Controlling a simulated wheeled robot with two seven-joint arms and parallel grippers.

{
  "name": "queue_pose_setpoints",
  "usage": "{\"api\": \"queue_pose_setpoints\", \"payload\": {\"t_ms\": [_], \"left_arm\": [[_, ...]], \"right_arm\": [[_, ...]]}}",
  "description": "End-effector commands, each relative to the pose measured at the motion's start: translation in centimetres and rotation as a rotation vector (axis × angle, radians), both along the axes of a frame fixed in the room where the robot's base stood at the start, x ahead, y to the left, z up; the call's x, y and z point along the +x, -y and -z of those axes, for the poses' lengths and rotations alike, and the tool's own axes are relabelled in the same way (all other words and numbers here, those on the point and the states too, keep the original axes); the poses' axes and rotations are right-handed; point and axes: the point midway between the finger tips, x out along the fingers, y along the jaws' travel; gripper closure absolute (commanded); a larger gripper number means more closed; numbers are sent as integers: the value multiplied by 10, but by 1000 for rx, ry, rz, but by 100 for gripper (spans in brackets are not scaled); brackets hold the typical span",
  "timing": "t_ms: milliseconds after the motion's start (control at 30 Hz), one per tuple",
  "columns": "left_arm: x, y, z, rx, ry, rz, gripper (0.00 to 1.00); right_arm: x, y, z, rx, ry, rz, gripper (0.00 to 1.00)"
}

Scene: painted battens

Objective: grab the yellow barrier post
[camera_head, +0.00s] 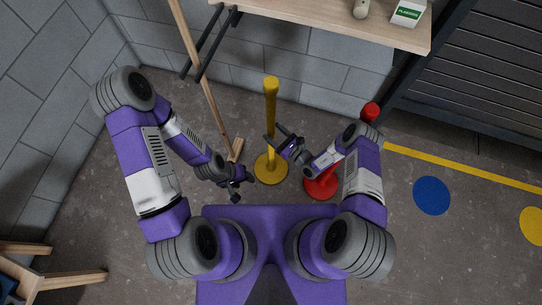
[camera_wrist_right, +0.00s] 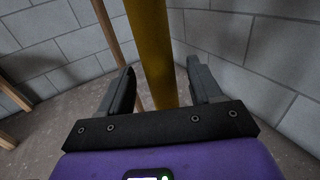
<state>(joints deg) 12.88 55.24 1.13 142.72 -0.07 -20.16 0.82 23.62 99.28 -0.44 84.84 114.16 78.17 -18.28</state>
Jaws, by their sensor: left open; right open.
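The yellow barrier post (camera_head: 271,100) stands upright on its round yellow base in the middle of the head view. My right gripper (camera_head: 277,137) is at the post's shaft, below its top, with its fingers apart. In the right wrist view the yellow shaft (camera_wrist_right: 153,50) shows between the two open fingers of my right gripper (camera_wrist_right: 163,88); I cannot tell whether either finger touches it. The lower shaft is hidden there by the gripper body. My left gripper (camera_head: 240,187) is open and empty, low and left of the yellow base.
A red post (camera_head: 370,112) stands close on the right, partly hidden by my right arm. A wooden broom (camera_head: 196,70) leans left of the yellow post. A wooden bench top (camera_head: 320,22) is behind. Grey block walls close off the left. Open floor lies right, with a blue disc (camera_head: 431,195).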

Motion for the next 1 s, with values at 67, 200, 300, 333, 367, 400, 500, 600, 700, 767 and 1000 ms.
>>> {"api": "queue_pose_setpoints", "payload": {"t_ms": [67, 200, 300, 333, 367, 400, 500, 600, 700, 767, 1000], "left_arm": [[0, 0, 6, 0, 0, 0, 46], [0, 0, 8, 0, 0, 0, 46], [0, 0, 7, 0, 0, 0, 46], [0, 0, 7, 0, 0, 0, 46], [0, 0, 7, 0, 0, 0, 46], [0, 0, 7, 0, 0, 0, 46], [0, 0, 7, 0, 0, 0, 46], [0, 0, 7, 0, 0, 0, 46], [0, 0, 7, 0, 0, 0, 46], [0, 0, 7, 0, 0, 0, 46], [0, 0, 7, 0, 0, 0, 46]], "right_arm": [[8, -9, 2, 0, 0, -4, 36], [15, -16, 1, -1, -1, -2, 36], [16, -16, 1, -1, -2, -1, 36], [16, -16, 0, -1, -2, -1, 36], [16, -16, 0, -1, -2, -1, 36], [16, -16, 0, -1, -2, -1, 36], [15, -16, 0, -1, -2, -1, 48], [15, -16, 0, -1, -2, -1, 63], [15, -16, 0, -1, -2, -2, 79], [15, -16, 0, -1, -2, -2, 88], [15, -16, 0, -1, -2, -2, 100]]}}
